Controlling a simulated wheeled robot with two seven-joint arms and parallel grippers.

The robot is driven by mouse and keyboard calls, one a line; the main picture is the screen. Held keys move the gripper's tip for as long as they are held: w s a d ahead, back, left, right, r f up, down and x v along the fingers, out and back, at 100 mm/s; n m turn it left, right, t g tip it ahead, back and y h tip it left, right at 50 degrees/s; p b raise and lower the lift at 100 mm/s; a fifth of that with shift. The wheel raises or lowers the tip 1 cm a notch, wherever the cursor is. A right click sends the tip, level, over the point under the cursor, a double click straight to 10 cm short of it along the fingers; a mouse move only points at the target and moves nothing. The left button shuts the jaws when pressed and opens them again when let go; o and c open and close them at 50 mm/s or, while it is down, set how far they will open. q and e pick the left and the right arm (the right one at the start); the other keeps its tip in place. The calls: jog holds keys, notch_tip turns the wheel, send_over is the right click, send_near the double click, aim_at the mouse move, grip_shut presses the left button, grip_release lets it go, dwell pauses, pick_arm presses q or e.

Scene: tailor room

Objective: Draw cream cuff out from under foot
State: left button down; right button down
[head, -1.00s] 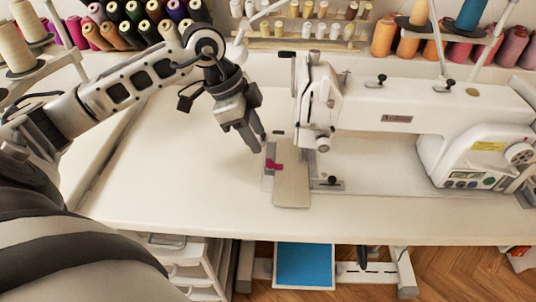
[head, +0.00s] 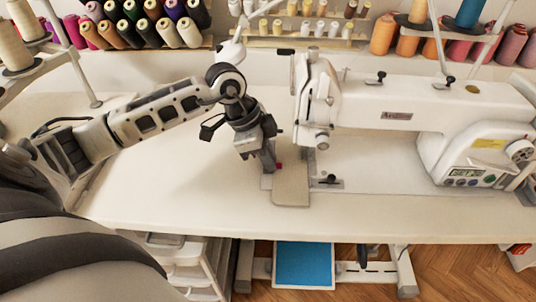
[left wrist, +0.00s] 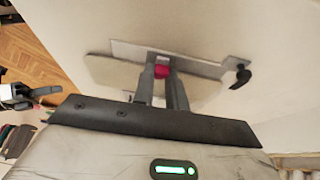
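My left gripper (head: 271,168) points down at the cuff's left side. In the left wrist view its fingers (left wrist: 161,82) are parted, with a small red-pink piece (left wrist: 161,70) between or just beyond the tips. I cannot tell whether they touch it. What looks like my right gripper (left wrist: 40,92) shows small at the left edge there.
The white sewing machine (head: 420,105) stands right of my left gripper, its head close by. The white table (head: 170,190) is clear to the left and in front. Thread spools (head: 150,30) stand along the back. A black knob (left wrist: 243,76) rises from the plate.

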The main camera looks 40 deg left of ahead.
pick_arm(q)
jog(key=shift+s+a, duration=0.1)
jog(key=shift+a, duration=0.1)
jog(key=shift+s+a+r, duration=0.1)
jog(key=shift+s+a, duration=0.45)
jog(key=shift+a, duration=0.25)
jog(key=shift+r, duration=0.1)
jog(key=shift+s+a+r+p, duration=0.1)
jog(key=shift+r+p, duration=1)
jog(key=shift+p, duration=0.1)
jog(key=shift+a+r+p, duration=0.1)
jog(key=shift+r+p, duration=0.95)
jog(key=shift+p, duration=0.1)
